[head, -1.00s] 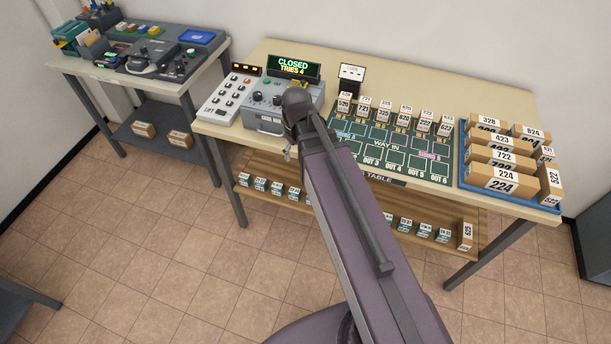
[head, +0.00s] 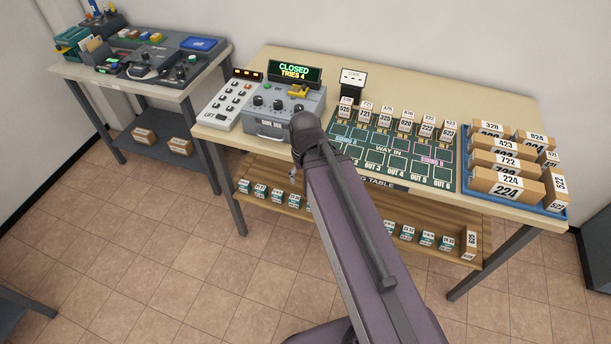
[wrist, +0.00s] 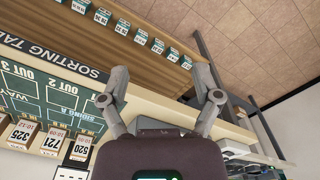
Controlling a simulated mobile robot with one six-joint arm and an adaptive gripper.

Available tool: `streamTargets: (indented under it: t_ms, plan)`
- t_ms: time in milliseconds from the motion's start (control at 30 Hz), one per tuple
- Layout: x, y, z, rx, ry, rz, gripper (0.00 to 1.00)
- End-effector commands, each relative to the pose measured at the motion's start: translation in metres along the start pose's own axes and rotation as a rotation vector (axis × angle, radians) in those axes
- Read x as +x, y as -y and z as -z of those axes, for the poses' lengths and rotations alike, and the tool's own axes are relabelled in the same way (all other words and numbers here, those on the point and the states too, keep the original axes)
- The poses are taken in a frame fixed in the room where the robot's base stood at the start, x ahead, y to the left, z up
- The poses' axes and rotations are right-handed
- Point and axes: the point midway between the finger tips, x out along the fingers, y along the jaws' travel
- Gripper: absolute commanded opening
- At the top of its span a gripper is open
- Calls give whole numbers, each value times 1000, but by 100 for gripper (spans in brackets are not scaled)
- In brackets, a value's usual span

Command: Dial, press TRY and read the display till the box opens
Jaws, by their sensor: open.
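The grey box (head: 268,131) stands at the left of the sorting table, its front closed. Its top carries several black dials (head: 279,104), a small green button (head: 267,86) and a yellow part (head: 299,91). Their settings and labels are too small to read. The display (head: 295,72) behind reads CLOSED, TRIES 4. My arm's end is just in front of the box's right side, and in the head view its fingers are mostly hidden. In the wrist view my gripper (wrist: 160,84) is open and empty, its fingers spread over the table's front edge.
A keypad marked LIFT (head: 229,104) stands left of the box. To the right are the green sorting mat (head: 386,150) with numbered tags and a blue tray (head: 467,175) of parcels. A shelf (head: 330,205) with tags runs below. A second table (head: 165,82) is at left.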

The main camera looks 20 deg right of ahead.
Motion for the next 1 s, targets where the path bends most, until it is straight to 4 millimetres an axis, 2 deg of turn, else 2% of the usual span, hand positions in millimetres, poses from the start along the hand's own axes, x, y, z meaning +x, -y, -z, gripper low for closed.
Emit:
streamTargets:
  t_ms: [67,100,267,300,367,1000]
  plan:
    - [0,0,0,0,0,0,81]
    - [0,0,0,0,0,0,75]
    - [0,0,0,-1,0,0,28]
    - [0,0,0,-1,0,0,16]
    - [0,0,0,-1,0,0,0]
    - [0,0,0,-1,0,0,0]
